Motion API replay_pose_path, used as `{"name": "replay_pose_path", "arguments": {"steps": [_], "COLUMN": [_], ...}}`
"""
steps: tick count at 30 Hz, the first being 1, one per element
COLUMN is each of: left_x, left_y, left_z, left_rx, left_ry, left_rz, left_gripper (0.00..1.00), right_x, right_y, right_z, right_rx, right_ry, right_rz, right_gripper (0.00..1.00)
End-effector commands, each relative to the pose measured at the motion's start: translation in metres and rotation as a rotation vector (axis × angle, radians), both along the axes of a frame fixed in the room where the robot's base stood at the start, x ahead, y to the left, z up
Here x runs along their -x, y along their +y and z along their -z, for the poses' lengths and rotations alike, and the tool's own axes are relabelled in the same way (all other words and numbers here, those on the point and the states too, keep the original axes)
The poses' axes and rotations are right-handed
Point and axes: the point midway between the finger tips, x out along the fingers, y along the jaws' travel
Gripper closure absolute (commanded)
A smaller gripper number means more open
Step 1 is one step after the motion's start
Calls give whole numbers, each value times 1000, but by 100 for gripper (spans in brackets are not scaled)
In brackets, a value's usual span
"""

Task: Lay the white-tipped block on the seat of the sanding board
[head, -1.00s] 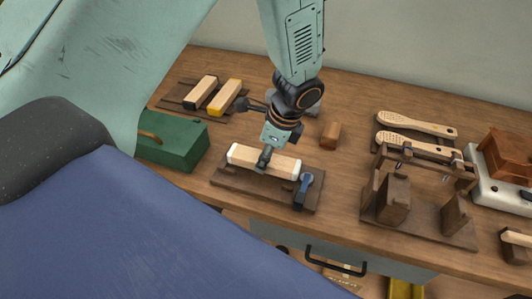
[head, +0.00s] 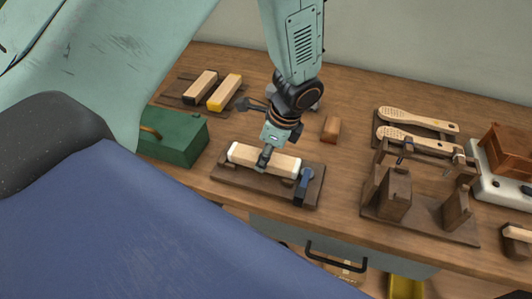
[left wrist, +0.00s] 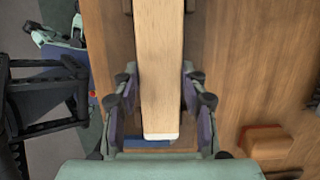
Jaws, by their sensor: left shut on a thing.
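The white-tipped block (head: 282,162) is a pale wooden bar with white ends. It lies lengthwise along the dark brown sanding board (head: 233,180) at the front of the bench. My left gripper (head: 264,160) comes down from above and is shut across the block's middle. The block is at or just above the board's seat; I cannot tell whether it touches. A blue lever (head: 302,186) stands at the board's right end. In the left wrist view, the block (left wrist: 160,70) runs between the fingers of my left gripper (left wrist: 160,95), with one white end near the palm side. My right gripper does not show.
A green box (head: 180,145) stands left of the board. Behind it, a dark-tipped block (head: 201,86) and a yellow-tipped block (head: 225,93) lie on a rack. A small brown block (head: 331,129) sits behind the board. A wooden jig (head: 425,212) and paddle brushes (head: 415,120) are to the right.

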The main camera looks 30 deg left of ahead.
Motion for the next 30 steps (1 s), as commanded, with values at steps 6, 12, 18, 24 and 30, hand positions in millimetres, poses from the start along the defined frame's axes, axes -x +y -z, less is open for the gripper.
{"name": "replay_pose_path", "arguments": {"steps": [6, 12, 18, 24, 30], "left_x": [0, 0, 0, 0, 0], "left_y": [0, 0, 0, 0, 0], "left_z": [2, 5, 8, 8, 8], "left_rx": [0, 0, 0, 0, 0], "left_ry": [0, 0, 0, 0, 0], "left_rz": [0, 0, 0, 0, 0], "left_gripper": [94, 94, 94, 46, 31], "right_x": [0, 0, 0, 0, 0], "right_y": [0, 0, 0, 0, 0], "right_z": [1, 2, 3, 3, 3], "right_rx": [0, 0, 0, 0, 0], "right_ry": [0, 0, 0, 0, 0], "right_rz": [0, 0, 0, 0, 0], "right_gripper": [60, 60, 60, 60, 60]}}
